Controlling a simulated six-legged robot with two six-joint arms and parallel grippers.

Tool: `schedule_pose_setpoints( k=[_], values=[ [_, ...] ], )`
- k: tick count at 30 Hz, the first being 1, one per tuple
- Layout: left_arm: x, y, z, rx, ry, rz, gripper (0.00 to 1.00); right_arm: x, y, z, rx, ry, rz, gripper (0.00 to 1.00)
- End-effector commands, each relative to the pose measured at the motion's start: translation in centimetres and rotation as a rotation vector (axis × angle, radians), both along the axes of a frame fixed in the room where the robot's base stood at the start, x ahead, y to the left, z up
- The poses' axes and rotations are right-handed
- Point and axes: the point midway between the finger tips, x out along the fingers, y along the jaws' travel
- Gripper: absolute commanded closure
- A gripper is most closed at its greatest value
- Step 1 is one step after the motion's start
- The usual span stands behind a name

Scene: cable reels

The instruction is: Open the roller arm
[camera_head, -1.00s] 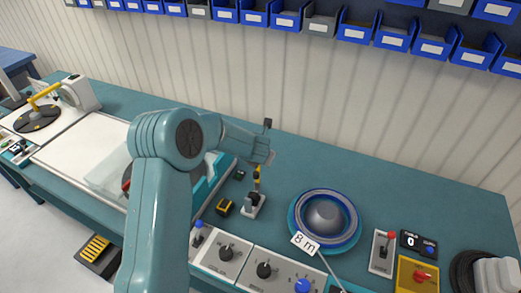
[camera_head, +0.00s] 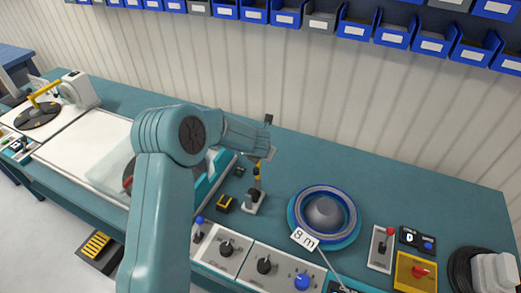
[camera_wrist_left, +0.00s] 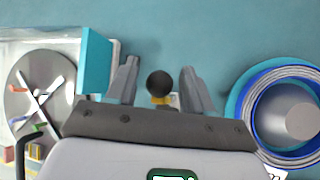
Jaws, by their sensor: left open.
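The roller arm (camera_head: 252,201) is a small upright fixture with a pale base, a dark middle and a yellow stem, standing on the teal bench left of the cable reel. In the left wrist view its round dark knob (camera_wrist_left: 160,83) with a yellow collar shows between my fingers. My left gripper (camera_head: 262,160) is just above the fixture, pointing down. In the left wrist view my left gripper (camera_wrist_left: 160,80) is open, with a finger on each side of the knob and visible gaps. My right gripper is in neither view.
A blue-rimmed cable reel (camera_head: 324,214) with an "8 m" tag (camera_head: 304,238) lies right of the fixture. A small yellow-black block (camera_head: 225,203) sits to its left. Control panels (camera_head: 263,264) line the front edge. Bench space behind the reel is clear.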

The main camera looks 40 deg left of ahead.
Motion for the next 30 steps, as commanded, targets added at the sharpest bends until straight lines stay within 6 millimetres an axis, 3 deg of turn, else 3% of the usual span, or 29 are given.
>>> schedule_pose_setpoints(
  k=[5,18,24,30],
  values=[
    [-1.3,-0.8,2.0,0.001,-0.004,0.000,0.48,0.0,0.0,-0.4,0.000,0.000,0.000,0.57],
    [-7.3,-4.5,10.7,0.001,-0.004,0.000,0.48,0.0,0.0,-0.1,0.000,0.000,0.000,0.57],
    [-8.5,-5.2,12.4,0.001,-0.003,0.000,0.48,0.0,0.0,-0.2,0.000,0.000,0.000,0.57],
    [-8.8,-5.4,12.6,0.000,-0.002,-0.001,0.48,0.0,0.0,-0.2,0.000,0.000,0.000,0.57]
  ],
)
